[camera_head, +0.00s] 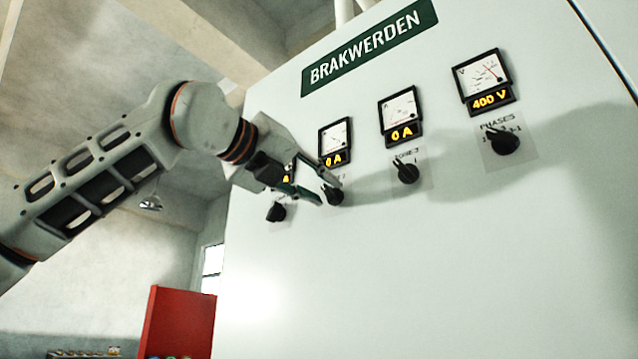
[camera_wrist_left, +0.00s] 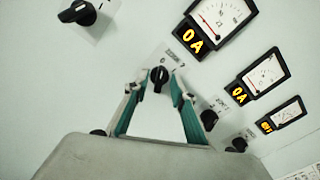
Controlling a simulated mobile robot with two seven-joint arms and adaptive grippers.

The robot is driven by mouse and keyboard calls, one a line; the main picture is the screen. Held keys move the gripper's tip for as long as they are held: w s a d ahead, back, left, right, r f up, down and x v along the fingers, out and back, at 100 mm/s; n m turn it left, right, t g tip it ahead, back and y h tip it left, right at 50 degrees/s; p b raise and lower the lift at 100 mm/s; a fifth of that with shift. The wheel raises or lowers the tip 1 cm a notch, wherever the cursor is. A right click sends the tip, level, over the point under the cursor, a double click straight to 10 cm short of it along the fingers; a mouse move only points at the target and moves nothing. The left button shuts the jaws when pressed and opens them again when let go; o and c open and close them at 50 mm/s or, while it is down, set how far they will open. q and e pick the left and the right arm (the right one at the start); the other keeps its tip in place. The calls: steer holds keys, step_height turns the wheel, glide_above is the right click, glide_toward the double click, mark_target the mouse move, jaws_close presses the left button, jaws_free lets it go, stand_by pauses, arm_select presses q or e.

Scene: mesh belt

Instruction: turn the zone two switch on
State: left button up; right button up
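The zone two switch (camera_head: 334,195) is a black rotary knob on the pale cabinet front, below a meter reading 0 A. In the left wrist view the zone two switch (camera_wrist_left: 158,78) shows between the fingertips, with its label just beside it. My left gripper (camera_head: 327,190) is open, with one green-padded finger on each side of the knob. The left gripper (camera_wrist_left: 156,82) also shows in the wrist view. I cannot tell whether the fingers touch the knob. My right gripper is not in view.
Zone three's knob (camera_head: 407,173) and the phases knob (camera_head: 505,141) are to the right; another black knob (camera_head: 276,212) is to the left. The voltage meter (camera_head: 484,82) reads 400 V. A red box (camera_head: 180,322) stands low at left. The lower cabinet front is clear.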

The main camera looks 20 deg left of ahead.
arm_select(q)
steer(key=shift+w, duration=0.15)
jaws_close()
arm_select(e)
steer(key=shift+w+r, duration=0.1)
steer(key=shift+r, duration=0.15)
